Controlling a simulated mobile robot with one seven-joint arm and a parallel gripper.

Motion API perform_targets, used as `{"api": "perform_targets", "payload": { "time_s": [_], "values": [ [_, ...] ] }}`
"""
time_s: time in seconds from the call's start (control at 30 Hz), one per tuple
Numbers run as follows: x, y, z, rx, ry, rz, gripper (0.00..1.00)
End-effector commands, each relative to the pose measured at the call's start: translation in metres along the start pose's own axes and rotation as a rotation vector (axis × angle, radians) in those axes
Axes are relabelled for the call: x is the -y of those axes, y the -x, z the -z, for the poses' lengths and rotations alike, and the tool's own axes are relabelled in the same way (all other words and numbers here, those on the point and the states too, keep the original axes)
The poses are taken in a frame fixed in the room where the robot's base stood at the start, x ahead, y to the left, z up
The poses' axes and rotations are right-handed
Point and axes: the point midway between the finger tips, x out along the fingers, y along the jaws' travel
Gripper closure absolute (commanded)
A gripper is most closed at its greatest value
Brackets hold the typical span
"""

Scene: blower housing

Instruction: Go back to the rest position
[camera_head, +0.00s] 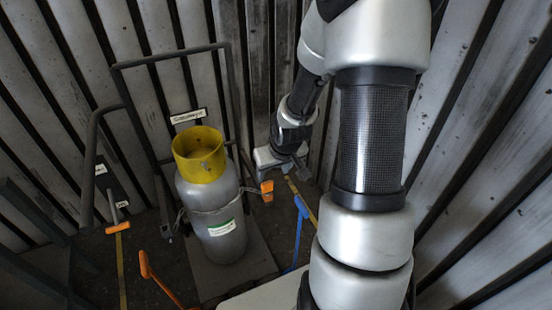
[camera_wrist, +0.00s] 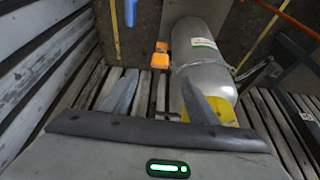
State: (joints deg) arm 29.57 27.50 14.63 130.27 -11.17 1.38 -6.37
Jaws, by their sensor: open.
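My gripper (camera_head: 284,158) hangs at the end of my arm in the head view, right of the gas cylinder's yellow collar, near the back corrugated wall. In the wrist view my gripper (camera_wrist: 157,90) has its two grey fingers spread apart, with nothing held between them. The grey gas cylinder (camera_head: 213,218) with its yellow collar (camera_head: 200,154) stands upright on a trolley. The cylinder (camera_wrist: 204,60) also shows in the wrist view, where the right finger hides part of the collar (camera_wrist: 230,112). Whether any finger touches it cannot be told.
The trolley's dark frame (camera_head: 171,56) rises behind the cylinder. An orange-ended handle (camera_head: 267,190) sits beside the cylinder. A blue tool (camera_head: 299,228) and an orange tool (camera_head: 148,268) stand nearby. Corrugated walls (camera_head: 480,130) close in at right and back.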

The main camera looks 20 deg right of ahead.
Motion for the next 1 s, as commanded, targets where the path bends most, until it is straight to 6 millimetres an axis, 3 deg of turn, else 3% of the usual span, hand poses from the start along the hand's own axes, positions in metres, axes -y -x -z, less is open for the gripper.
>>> {"api": "perform_targets", "payload": {
  "time_s": [0.03, 0.2, 0.57, 0.67, 0.77, 0.87, 1.0],
  "values": [
    [-0.001, 0.016, 0.002, -0.002, -0.003, -0.001, 0.46],
    [-0.001, 0.042, 0.001, -0.001, -0.002, -0.001, 0.46],
    [0.001, 0.054, 0.000, 0.002, 0.003, -0.001, 0.46],
    [0.006, 0.065, -0.001, 0.018, 0.032, -0.012, 0.46],
    [0.019, 0.093, -0.004, 0.058, 0.094, -0.040, 0.46],
    [0.039, 0.138, -0.017, 0.114, 0.171, -0.071, 0.46],
    [0.069, 0.205, -0.047, 0.181, 0.252, -0.087, 0.46]
  ]
}}
